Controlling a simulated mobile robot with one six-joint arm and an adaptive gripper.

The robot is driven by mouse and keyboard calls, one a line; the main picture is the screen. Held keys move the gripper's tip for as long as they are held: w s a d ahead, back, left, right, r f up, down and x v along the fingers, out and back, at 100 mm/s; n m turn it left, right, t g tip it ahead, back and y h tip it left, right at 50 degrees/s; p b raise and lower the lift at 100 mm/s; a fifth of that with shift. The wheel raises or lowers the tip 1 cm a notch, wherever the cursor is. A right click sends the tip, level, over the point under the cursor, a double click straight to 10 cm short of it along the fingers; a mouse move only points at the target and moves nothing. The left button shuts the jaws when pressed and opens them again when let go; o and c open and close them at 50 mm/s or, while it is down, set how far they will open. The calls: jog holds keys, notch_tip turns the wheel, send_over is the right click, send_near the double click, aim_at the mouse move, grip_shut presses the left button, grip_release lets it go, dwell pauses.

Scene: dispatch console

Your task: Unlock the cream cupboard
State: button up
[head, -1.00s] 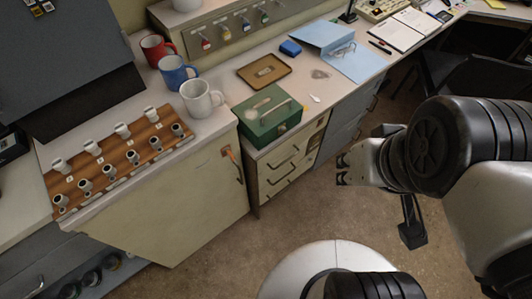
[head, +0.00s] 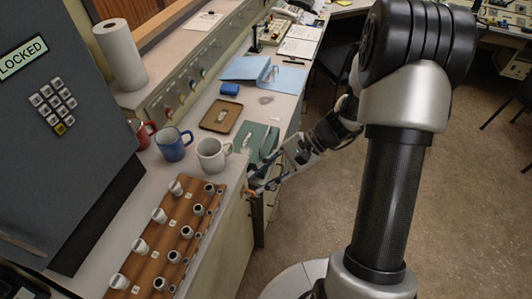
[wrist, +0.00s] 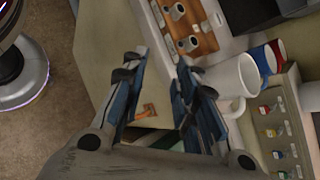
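The cream cupboard (head: 228,262) is under the counter on the left, and its door panel (wrist: 95,45) fills the upper left of the wrist view. A small orange piece (wrist: 148,110) shows on the panel, between my fingers in the picture; I cannot tell whether it is a key or part of the lock. My gripper (head: 256,187) is at the cupboard's right end, below the white mug. In the wrist view my gripper (wrist: 163,68) is open, its two blue fingers apart with nothing held between them. The fingers partly hide the area around the orange piece.
White, blue and red mugs (head: 213,155) stand near the counter edge beside the wooden board of knobs (head: 180,235). A grey unit with a keypad (head: 52,105) reads LOCKED. Coloured tags (wrist: 276,128) hang on a panel. The green box (head: 250,138) is partly behind my gripper.

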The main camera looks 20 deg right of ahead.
jog(key=w+d+f+m+t+y+p, duration=0.2)
jog(key=w+d+f+m+t+y, duration=0.15)
jog(key=f+m, duration=0.4)
jog(key=m+t+h+p, duration=0.2)
jog(key=m+t, duration=0.4)
send_near(254, 193)
jog(key=f, duration=0.1)
jog(key=shift+n, duration=0.25)
jog(key=b+x, duration=0.1)
jog(key=x, duration=0.7)
jog(key=shift+b+x, duration=0.35)
jog(key=shift+x, duration=0.7)
jog(key=shift+r, duration=0.1)
jog(key=shift+c, duration=0.5)
grip_shut()
